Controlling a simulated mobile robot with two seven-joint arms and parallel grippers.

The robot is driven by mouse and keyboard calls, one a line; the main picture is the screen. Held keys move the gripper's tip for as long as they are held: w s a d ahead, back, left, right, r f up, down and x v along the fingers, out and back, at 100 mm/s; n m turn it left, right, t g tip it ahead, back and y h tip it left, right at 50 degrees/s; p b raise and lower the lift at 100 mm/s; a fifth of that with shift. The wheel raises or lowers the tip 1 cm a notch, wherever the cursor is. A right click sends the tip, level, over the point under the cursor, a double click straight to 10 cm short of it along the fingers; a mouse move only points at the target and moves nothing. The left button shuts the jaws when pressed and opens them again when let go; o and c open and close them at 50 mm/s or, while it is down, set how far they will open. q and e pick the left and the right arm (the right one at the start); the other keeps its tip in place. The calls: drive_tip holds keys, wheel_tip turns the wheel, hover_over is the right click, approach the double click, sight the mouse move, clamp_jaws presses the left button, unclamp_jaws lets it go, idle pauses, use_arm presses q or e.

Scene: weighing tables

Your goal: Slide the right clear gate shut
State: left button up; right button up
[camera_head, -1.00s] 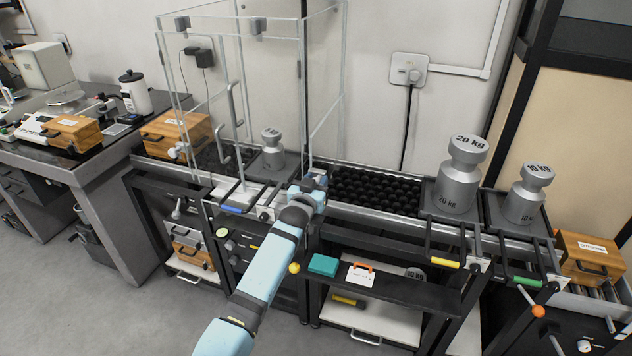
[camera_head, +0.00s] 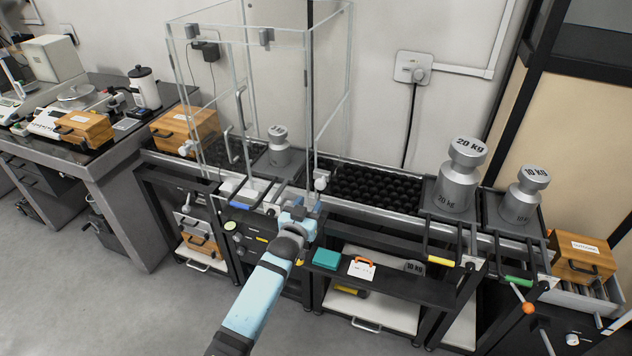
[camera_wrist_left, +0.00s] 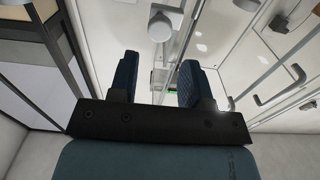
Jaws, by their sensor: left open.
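The clear-walled enclosure (camera_head: 240,33) stands on the middle bench with a small weight (camera_head: 279,148) inside. Its right clear gate (camera_head: 328,110) is the transparent side pane; I cannot tell exactly how far along its track it sits. A pale round knob (camera_head: 321,181) shows low near the enclosure's front right corner. My left gripper (camera_head: 299,211) is just below and left of that knob in the head view. In the left wrist view its two dark fingers (camera_wrist_left: 157,80) are apart with nothing between them, and a round knob (camera_wrist_left: 161,25) is beyond the fingertips. My right gripper is out of view.
A black roller bed (camera_head: 375,190) lies right of the enclosure. Beyond it stand the 20 kg weight (camera_head: 458,180) and the 10 kg weight (camera_head: 524,197). A lower shelf holds a teal box (camera_head: 327,259). Wooden boxes and scales are on the left.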

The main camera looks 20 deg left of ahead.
use_arm(q)
drive_tip(key=s+p, duration=0.1)
drive_tip(key=s, duration=0.3)
drive_tip(key=shift+s, duration=0.1)
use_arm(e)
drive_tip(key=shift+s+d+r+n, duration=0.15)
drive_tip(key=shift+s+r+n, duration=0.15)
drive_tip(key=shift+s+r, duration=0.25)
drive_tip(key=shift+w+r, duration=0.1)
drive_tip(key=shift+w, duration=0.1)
use_arm(q)
drive_tip(key=s+d+m+g+h+p, duration=0.1)
drive_tip(key=s+g+p, duration=0.2)
drive_tip(key=s, duration=1.3)
drive_tip(key=s+d+r+m+g+h+p, duration=0.1)
drive_tip(key=s+g+p, duration=0.3)
drive_tip(key=s, duration=1.3)
drive_tip(key=d+p, duration=0.1)
drive_tip(key=p, duration=0.3)
drive_tip(key=shift+s+d+r+m+h, duration=0.2)
drive_tip(key=shift+r+m+h, duration=0.05)
drive_tip(key=shift+m+h, duration=0.05)
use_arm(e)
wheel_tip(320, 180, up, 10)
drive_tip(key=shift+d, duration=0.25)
